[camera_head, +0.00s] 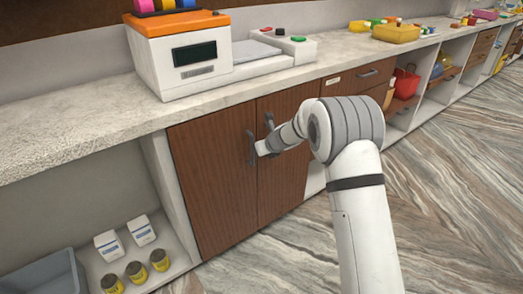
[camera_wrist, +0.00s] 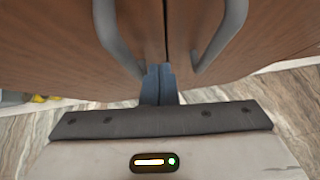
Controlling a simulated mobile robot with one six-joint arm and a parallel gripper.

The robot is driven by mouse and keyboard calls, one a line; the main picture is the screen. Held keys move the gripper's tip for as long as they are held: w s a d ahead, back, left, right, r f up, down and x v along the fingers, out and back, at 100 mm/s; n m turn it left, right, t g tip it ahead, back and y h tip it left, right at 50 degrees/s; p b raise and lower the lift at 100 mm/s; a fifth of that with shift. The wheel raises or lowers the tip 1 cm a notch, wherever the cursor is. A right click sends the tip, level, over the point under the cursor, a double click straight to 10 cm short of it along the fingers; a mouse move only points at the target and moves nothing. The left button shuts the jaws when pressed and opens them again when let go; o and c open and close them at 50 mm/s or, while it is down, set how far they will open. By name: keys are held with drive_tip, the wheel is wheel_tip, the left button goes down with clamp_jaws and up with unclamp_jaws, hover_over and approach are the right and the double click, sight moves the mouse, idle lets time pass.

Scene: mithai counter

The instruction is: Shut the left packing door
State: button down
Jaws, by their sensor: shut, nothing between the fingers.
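The left packing door (camera_head: 212,185) is a brown wood-grain panel under the counter, with a dark vertical handle (camera_head: 251,148) near its right edge. It looks about flush with the right door (camera_head: 284,165); a slight gap cannot be ruled out. In the wrist view the left door (camera_wrist: 60,45) and its curved grey handle (camera_wrist: 118,40) are left of the dark seam. My gripper (camera_head: 262,149) is shut and empty, in front of the doors near the seam. In the wrist view its blue fingers (camera_wrist: 159,72) point at the seam between the two handles; contact cannot be told.
The right door's handle (camera_wrist: 218,38) is close to the fingers' right. A scale with an orange top (camera_head: 180,45) stands on the counter (camera_head: 80,118) above. An open shelf (camera_head: 178,262) with cartons and tins is at left. The floor (camera_head: 450,190) at right is clear.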

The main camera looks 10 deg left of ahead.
drive_tip(key=s+d+r+m+t+h+p, duration=0.1)
drive_tip(key=s+d+r+m+h+p, duration=0.15)
drive_tip(key=s+d+r+m, duration=0.45)
drive_tip(key=s+d+r+m+t+h+p, duration=0.1)
drive_tip(key=s+d+r+m+h+p, duration=0.2)
drive_tip(key=d+r+m, duration=0.6)
drive_tip(key=s+d+r+m+t+h+p, duration=0.1)
drive_tip(key=s+d+r+m+p, duration=0.45)
drive_tip(key=d+r, duration=0.55)
drive_tip(key=s+d+r+m+g+h+p, duration=0.25)
drive_tip(key=s+r+m, duration=0.25)
drive_tip(key=s+m, duration=0.35)
drive_tip(key=s+a+r+m+g+y+p, duration=0.1)
drive_tip(key=s+m+g+p, duration=0.1)
drive_tip(key=s+m, duration=0.5)
drive_tip(key=s+r+m+g+y+p, duration=0.1)
drive_tip(key=s+m+p, duration=0.4)
drive_tip(key=s, duration=0.9)
drive_tip(key=shift+a+r+m+g+y, duration=0.2)
drive_tip(key=shift+a+m+g+y, duration=0.3)
drive_tip(key=shift+m+g, duration=0.4)
